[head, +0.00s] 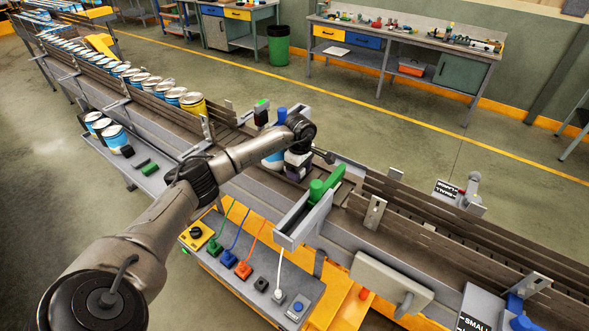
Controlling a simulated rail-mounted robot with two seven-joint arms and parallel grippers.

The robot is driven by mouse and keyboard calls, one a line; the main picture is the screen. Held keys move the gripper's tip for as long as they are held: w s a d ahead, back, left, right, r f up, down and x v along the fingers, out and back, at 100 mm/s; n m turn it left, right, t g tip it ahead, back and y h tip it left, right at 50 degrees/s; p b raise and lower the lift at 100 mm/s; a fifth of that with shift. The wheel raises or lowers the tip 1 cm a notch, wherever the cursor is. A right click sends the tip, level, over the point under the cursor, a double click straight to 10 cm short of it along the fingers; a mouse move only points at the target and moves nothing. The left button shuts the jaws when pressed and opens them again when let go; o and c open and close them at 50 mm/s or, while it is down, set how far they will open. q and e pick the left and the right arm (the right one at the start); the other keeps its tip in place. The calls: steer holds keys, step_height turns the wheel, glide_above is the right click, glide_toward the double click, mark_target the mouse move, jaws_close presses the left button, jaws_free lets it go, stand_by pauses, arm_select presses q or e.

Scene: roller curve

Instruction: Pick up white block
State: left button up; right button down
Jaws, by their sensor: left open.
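A small white block (279,296) sits on the grey panel (262,303) at the lower middle, with a white cable rising from it. It is in a row with a black block (261,285), an orange-red block (243,270), a blue block (228,260) and a green block (215,247). My left arm reaches over the panel's far side. My left gripper (325,156) is open above the conveyor, beyond and apart from the white block; its fingers are small and partly hidden by the wrist. My right gripper is not in view.
A yellow box with a black knob (196,235) and a blue-button box (298,307) flank the row. A green handle (325,185) on a metal gate stands above it. Cans (193,102) line the roller conveyor. A blue-and-white can (272,160) is beside my wrist.

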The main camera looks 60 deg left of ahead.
arm_select(q)
steer(key=c, duration=1)
steer(key=shift+r, duration=0.15)
